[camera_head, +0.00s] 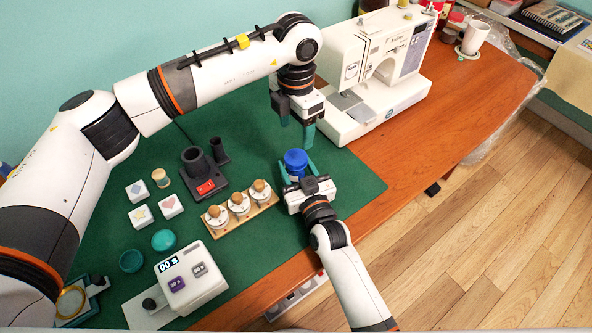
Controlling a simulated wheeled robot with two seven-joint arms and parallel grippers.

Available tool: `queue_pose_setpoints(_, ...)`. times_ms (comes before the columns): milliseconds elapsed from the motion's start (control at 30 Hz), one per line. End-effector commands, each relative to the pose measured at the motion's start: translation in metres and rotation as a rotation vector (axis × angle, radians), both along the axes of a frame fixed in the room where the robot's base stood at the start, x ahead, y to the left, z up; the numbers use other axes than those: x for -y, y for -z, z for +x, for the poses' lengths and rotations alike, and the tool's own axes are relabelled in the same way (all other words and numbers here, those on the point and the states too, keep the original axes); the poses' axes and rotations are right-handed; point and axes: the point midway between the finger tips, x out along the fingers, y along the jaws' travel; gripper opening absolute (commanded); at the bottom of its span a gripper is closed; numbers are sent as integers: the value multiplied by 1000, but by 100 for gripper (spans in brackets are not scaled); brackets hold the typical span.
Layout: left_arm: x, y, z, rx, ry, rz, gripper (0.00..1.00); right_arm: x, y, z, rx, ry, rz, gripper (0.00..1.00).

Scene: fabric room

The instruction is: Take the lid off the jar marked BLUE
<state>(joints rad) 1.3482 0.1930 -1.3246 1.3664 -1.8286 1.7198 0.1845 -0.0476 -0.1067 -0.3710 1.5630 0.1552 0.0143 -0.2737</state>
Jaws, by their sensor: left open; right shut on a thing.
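A blue jar (295,159) stands on the green mat (345,185), right of the middle. Its top looks round and blue; no marking on it can be read, and lid and body are hard to tell apart. My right gripper (297,170) is shut on the jar from the near side, one teal finger on each side of it. My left gripper (296,130) is open and empty above and behind the jar, its fingers pointing down.
A wooden rack (242,222) with several corked jars is left of my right gripper. A black holder with a red switch (205,187), a sewing machine (371,70) and a white timer box (191,275) stand around.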

Motion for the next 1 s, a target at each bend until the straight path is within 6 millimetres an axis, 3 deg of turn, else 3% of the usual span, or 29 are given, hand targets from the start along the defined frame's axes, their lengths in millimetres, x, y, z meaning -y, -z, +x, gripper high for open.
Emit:
queue_pose_setpoints(33,0,0,0,0,0,0,65,0,0,0,0,0,0,17)
queue_pose_setpoints(133,0,0,0,0,1,0,65,0,0,0,0,0,0,1)
queue_pose_setpoints(367,0,0,0,1,171,1,65,0,0,0,-1,0,-1,0)
queue_pose_setpoints(1000,0,0,0,0,1607,1,65,0,0,0,-1,0,-1,0)
